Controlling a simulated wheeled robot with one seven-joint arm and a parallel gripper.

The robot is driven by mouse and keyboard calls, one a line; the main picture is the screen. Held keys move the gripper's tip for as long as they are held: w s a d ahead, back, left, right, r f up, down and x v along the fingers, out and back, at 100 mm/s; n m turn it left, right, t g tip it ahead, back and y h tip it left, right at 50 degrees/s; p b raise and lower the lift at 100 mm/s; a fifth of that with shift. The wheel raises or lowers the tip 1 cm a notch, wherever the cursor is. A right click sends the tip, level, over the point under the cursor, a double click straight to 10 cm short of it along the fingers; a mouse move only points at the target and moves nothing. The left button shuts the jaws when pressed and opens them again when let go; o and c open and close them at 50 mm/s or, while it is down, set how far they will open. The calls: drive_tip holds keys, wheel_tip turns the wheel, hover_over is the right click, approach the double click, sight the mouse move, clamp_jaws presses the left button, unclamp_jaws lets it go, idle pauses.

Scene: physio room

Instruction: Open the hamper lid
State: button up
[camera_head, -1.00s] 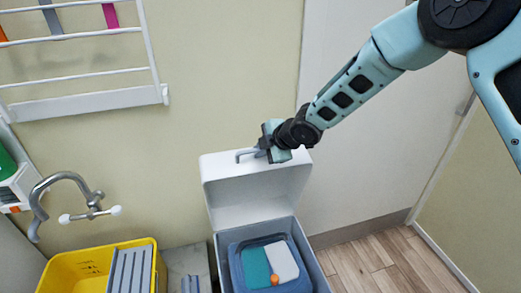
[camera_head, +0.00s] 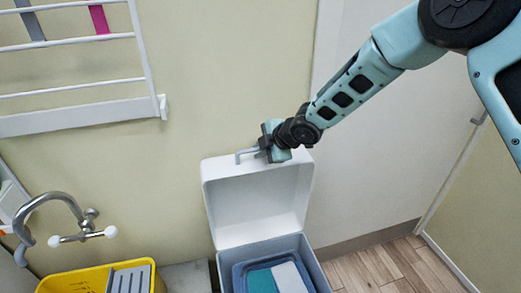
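The hamper lid (camera_head: 256,205) is white and stands raised, about upright, at the back of the grey-blue hamper (camera_head: 311,262). The hamper's inside is in view. My gripper (camera_head: 262,152) is at the lid's top edge, by a grey bar handle (camera_head: 244,155) there. The fingers are small and partly hidden, so I cannot tell whether they are closed on the handle.
A blue-grey container (camera_head: 239,272) with teal and white contents sits inside the hamper. To the left are a yellow basin (camera_head: 62,284) with a grey ribbed piece and a tap (camera_head: 60,200). A white wall rack (camera_head: 85,116) hangs above. Bare wooden floor (camera_head: 385,268) lies to the right.

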idle(0.3)
drive_tip(key=p+v, duration=0.2)
drive_tip(key=v, duration=1.5)
drive_tip(key=shift+s+d+r, duration=0.1)
drive_tip(key=shift+d+r, duration=0.05)
drive_tip(key=shift+r, duration=0.05)
drive_tip(key=s+d+m+g+h, duration=0.2)
drive_tip(key=s+m, duration=0.3)
drive_tip(key=s, duration=0.5)
drive_tip(key=s+d+m+g+h, duration=0.1)
drive_tip(key=s+m, duration=0.4)
drive_tip(key=s, duration=0.6)
drive_tip(key=s+d+m+g+h, duration=0.2)
drive_tip(key=s+m, duration=0.3)
drive_tip(key=s, duration=0.6)
drive_tip(key=shift+d+r+g+h, duration=0.15)
drive_tip(key=shift+d+g+h, duration=0.2)
drive_tip(key=shift+g+h, duration=0.25)
